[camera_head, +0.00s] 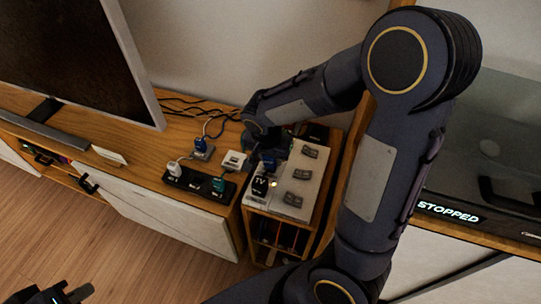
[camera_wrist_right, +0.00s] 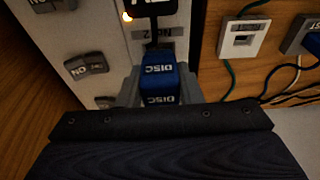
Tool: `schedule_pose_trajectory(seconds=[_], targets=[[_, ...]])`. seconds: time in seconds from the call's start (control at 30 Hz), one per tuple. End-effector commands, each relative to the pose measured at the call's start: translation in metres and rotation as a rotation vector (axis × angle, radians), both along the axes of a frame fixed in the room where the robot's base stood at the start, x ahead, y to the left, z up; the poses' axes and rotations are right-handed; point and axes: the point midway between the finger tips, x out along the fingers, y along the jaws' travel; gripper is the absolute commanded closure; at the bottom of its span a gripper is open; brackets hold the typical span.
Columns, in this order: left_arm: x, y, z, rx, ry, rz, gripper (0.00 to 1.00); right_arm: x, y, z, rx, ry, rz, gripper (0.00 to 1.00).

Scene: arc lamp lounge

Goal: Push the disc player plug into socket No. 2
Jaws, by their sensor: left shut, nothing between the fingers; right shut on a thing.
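The blue disc player plug (camera_wrist_right: 158,82), marked DISC, is between the fingers of my right gripper (camera_wrist_right: 159,92) in the right wrist view. Its front end is at the dark opening of socket No. 2 (camera_wrist_right: 165,46), just below the No. 2 label. I cannot tell how deep it sits. In the head view my right gripper (camera_head: 267,152) is at the far end of the pale socket panel (camera_head: 284,206), with the blue plug partly hidden beneath it. My left gripper (camera_head: 62,296) is shut and empty at the lower left, away from the cabinet.
A black TV plug (camera_head: 259,187) sits in the panel beside a lit lamp, near several grey switches. A screen reads STOPPED (camera_head: 448,212).

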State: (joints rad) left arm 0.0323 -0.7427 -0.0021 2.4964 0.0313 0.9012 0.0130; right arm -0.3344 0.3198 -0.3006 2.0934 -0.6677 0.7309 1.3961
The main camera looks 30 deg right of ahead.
Motion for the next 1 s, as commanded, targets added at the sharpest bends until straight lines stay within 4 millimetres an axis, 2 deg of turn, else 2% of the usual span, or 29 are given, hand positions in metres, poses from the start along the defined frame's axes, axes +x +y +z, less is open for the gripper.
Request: schedule_pose_trajectory(seconds=[0.7, 0.73, 0.9, 1.0], targets=[[0.0, 0.0, -0.019, 0.0, 0.0, 0.0, 1.0, 0.0, 0.0, -0.018, 0.0, 0.0, 0.0, 0.97], [0.0, 0.0, -0.018, 0.0, 0.0, 0.0, 1.0, 0.0, 0.0, -0.017, 0.0, 0.0, 0.0, 0.64], [0.0, 0.0, -0.017, 0.0, 0.0, 0.0, 1.0, 0.0, 0.0, -0.016, 0.0, 0.0, 0.0, 0.42], [0.0, 0.0, -0.017, 0.0, 0.0, 0.0, 1.0, 0.0, 0.0, -0.016, 0.0, 0.0, 0.0, 0.42]])
